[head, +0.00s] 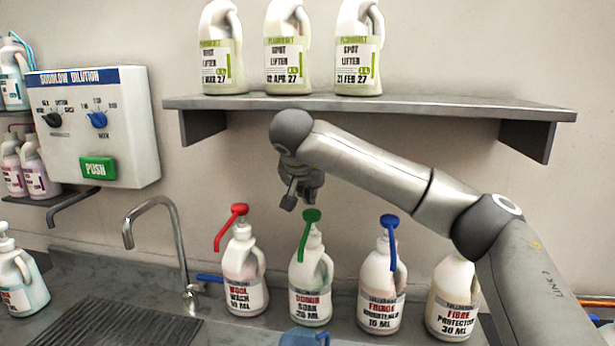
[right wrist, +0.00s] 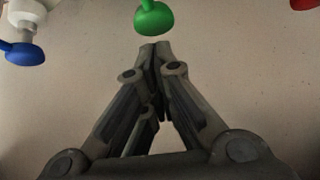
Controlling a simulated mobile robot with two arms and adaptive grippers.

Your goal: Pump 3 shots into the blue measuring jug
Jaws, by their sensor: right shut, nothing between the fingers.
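My right gripper (head: 289,204) is shut and empty, just above and slightly left of the green pump head (head: 312,215) in the head view. The green pump tops a white bottle (head: 309,283) whose label reads 20 ML. In the right wrist view the closed fingertips (right wrist: 155,48) point at the green pump head (right wrist: 154,18), with a small gap in the picture. The blue measuring jug (head: 304,338) shows only its top at the bottom edge, in front of the green-pump bottle. Its inside is hidden. My left gripper is not in view.
A red-pump bottle (head: 243,281) stands left, a blue-pump bottle (head: 379,291) and a Fibre Protector bottle (head: 452,303) right. A shelf (head: 400,106) with several jugs hangs above my arm. A tap (head: 178,240), drain grate (head: 110,328) and dilution box (head: 95,125) are left.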

